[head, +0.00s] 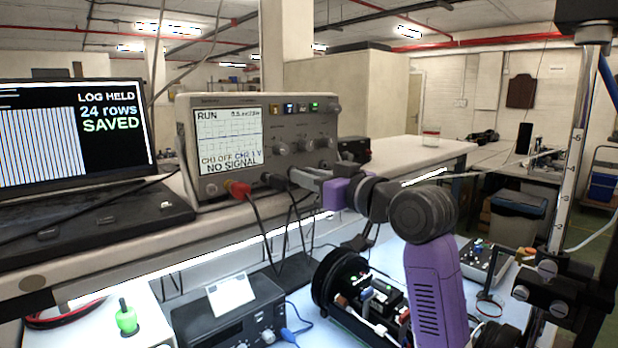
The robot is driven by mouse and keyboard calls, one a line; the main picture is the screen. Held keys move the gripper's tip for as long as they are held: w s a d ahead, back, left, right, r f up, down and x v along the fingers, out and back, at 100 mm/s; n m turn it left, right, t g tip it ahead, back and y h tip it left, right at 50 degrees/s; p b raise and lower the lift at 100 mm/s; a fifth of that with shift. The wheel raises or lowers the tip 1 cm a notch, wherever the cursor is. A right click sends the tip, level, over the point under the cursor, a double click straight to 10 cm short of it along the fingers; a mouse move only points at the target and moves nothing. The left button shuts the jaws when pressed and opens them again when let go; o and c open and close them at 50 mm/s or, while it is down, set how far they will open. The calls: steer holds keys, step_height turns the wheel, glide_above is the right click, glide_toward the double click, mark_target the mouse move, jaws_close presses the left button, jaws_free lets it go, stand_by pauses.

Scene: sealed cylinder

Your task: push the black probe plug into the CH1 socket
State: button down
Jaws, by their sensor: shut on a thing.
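The oscilloscope (265,140) stands on the raised shelf, its screen reading "RUN", "CH1 OFF", "CH2 1 V" and "NO SIGNAL". A red plug (238,188) sits at the lower front of it, with a black cable hanging down. To its right, the black probe plug (272,180) is at the scope's lower front edge. My gripper (291,179) reaches in from the right and is shut on the black plug. The fingers hide part of the plug and the front face behind. Socket labels are too small to read, and I cannot tell how deep the plug sits.
A laptop (75,140) reading "LOG HELD 24 rows SAVED" stands left of the scope. Cables hang below the shelf edge (130,257). Beneath are a black bench unit (230,312), a green-handled item (126,318) and an open black cylinder (345,285) with electronics. A metal post (572,160) stands right.

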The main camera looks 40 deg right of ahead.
steer(key=shift+w, duration=0.35)
steer(key=c, duration=1.2)
jaws_free()
steer(key=s+b, duration=0.1)
steer(key=s, duration=0.6)
steer(key=shift+s+d+b, duration=0.15)
steer(key=shift+s+b, duration=0.15)
steer(key=shift+s, duration=0.1)
